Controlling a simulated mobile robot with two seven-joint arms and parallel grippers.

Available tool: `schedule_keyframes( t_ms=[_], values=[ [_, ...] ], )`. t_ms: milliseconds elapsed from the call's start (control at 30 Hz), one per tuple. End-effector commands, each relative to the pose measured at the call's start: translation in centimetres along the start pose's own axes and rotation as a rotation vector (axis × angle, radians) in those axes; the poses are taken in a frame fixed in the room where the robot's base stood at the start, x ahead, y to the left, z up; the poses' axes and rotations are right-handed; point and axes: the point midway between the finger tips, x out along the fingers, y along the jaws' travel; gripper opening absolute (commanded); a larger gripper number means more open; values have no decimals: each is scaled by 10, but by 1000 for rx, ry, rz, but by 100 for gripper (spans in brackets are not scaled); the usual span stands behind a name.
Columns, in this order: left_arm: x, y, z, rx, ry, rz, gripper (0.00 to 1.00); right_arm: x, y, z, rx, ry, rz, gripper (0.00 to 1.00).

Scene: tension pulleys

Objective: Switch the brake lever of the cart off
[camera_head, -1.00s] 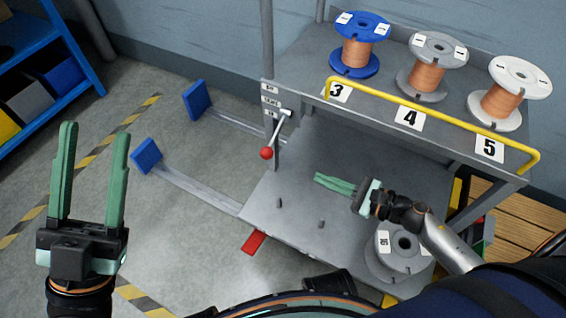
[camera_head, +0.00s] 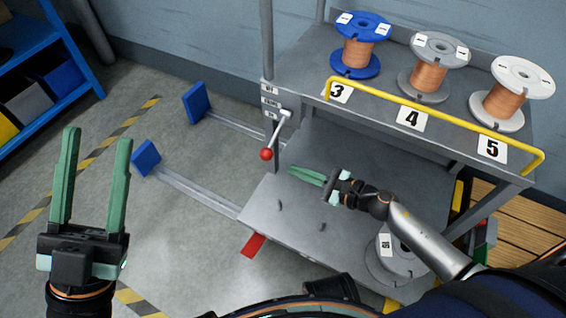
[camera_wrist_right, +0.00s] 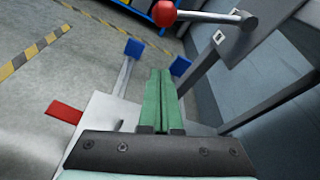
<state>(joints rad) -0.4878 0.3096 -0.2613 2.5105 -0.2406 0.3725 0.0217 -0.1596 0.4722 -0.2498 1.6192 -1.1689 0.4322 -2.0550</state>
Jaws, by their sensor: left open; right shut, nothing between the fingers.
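The brake lever (camera_head: 277,136) is a grey bar with a red ball knob (camera_head: 266,154), mounted on the cart's (camera_head: 250,205) upright post, beside small white labels. It hangs slanted down to the left. In the right wrist view the red knob (camera_wrist_right: 164,13) and the lever (camera_wrist_right: 205,17) show at the top, above the fingers. My right gripper (camera_head: 291,171) is shut and empty, over the lower shelf, a little right of and below the knob and apart from it. Its closed green fingers also show in the right wrist view (camera_wrist_right: 158,75). My left gripper (camera_head: 97,132) is open and empty at the left.
Spools stand on the upper shelf: blue (camera_head: 355,65), grey (camera_head: 432,85) and white (camera_head: 502,105), behind a yellow rail (camera_head: 430,110). Another grey spool (camera_head: 398,265) sits on the lower shelf. Short pegs (camera_head: 322,227) stick up there. A red pedal (camera_head: 253,245) juts from the cart.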

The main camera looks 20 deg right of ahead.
Motion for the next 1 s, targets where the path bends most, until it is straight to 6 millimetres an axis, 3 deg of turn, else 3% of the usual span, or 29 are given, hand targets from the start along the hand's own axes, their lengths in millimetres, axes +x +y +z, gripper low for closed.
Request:
schedule_keyframes(
  t_ms=[133,200,400,1000],
  values=[
    [-2,2,3,4,-3,0,50,28,-1,1,-1,-3,-1,0],
    [6,-3,-3,-2,-6,-4,50,27,-2,19,-3,-2,2,0],
    [12,-9,-14,-15,7,-14,50,32,-1,37,-1,0,1,0],
    [15,-12,-17,-16,12,-16,50,32,0,42,19,0,5,0]
  ],
)
